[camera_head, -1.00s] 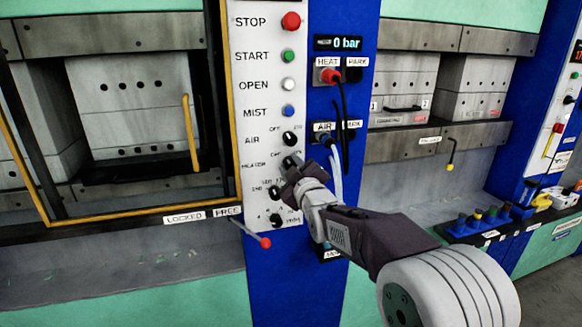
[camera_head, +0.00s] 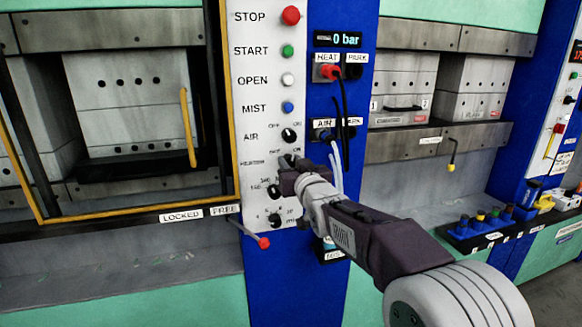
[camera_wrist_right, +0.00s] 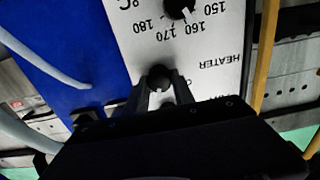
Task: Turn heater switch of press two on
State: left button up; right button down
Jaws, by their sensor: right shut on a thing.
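The heater switch (camera_head: 287,160) is a small black knob beside the HEATER label on the white control panel (camera_head: 256,215). In the head view my right gripper (camera_head: 290,168) reaches it from the lower right and partly covers it. In the right wrist view the round black knob (camera_wrist_right: 160,76) sits at the tips of my right gripper (camera_wrist_right: 164,92), between the two fingers, which are shut on it. The HEATER lettering appears upside down there. The knob's pointer and the ON and OFF marks at it are hidden. My left gripper is not in view.
The AIR knob (camera_head: 289,135) is just above; a temperature dial (camera_head: 274,191) and another dial (camera_head: 275,221) are below. A red-tipped lever (camera_head: 264,242) sticks out under the panel. Hoses (camera_head: 337,165) hang close right of the gripper. A yellow-edged guard frame (camera_head: 234,120) stands left.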

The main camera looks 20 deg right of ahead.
jog(key=shift+m, duration=1.6)
jog(key=c, duration=1.1)
grip_release()
jog(key=shift+o, duration=0.2)
jog(key=shift+d, duration=0.1)
jog(key=shift+s, duration=0.15)
jog(key=s+b, duration=0.1)
jog(key=s, duration=0.7)
jog(key=shift+s+d, duration=0.15)
jog(key=shift+s, duration=0.25)
